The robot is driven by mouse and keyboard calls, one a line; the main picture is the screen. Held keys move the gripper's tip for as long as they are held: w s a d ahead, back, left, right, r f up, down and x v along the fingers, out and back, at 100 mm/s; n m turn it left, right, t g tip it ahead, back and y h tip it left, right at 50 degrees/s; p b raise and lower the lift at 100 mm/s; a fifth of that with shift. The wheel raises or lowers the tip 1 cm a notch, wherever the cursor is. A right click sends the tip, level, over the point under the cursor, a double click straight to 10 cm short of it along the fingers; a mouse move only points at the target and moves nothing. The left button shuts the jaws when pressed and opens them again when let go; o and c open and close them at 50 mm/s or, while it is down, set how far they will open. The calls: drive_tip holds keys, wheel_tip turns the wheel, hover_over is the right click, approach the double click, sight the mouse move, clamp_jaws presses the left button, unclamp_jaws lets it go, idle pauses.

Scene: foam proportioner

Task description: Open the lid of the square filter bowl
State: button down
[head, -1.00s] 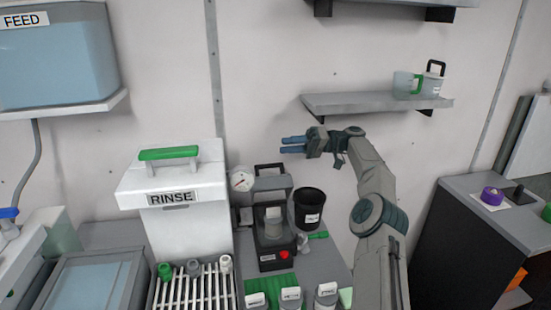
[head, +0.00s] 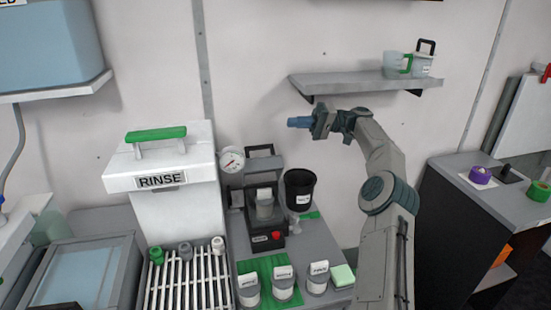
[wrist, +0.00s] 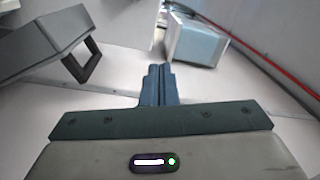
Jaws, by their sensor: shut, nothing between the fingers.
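My gripper (head: 299,122) is raised in front of the back wall, pointing left, above the bench and just below the left end of the wall shelf. Its blue fingers are together and empty; they also show shut in the wrist view (wrist: 157,84). I cannot tell for sure which thing is the square filter bowl. My gripper is apart from everything on the bench.
A white RINSE box (head: 160,175) with a green handle stands left of the dark stand, beside a gauge (head: 231,160). A black cup (head: 299,190) stands right. The shelf (head: 350,84) holds two cups. Several labelled jars stand in front. A slatted rack (head: 188,285) lies front left.

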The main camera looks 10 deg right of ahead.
wheel_tip(320, 180, down, 6)
drive_tip(key=s+m+t+y+b, duration=0.2)
drive_tip(key=m+y, duration=0.1)
drive_tip(key=m, duration=0.8)
drive_tip(key=m+t+h+b, duration=0.15)
drive_tip(key=m+t, duration=0.75)
drive_tip(key=m, duration=1.2)
approach(260, 165)
drive_tip(key=s+d, duration=0.2)
drive_tip(key=s, duration=0.1)
drive_tip(key=s+a+f+m+t+h, duration=0.3)
drive_tip(key=s+f+m, duration=0.25)
drive_tip(key=m, duration=0.55)
drive_tip(key=w+a+r+p, duration=0.1)
drive_tip(key=w+a+r, duration=0.5)
drive_tip(key=w, duration=0.3)
drive_tip(key=shift+a+r, duration=0.3)
drive_tip(key=shift+r, duration=0.1)
drive_tip(key=shift+p, duration=0.3)
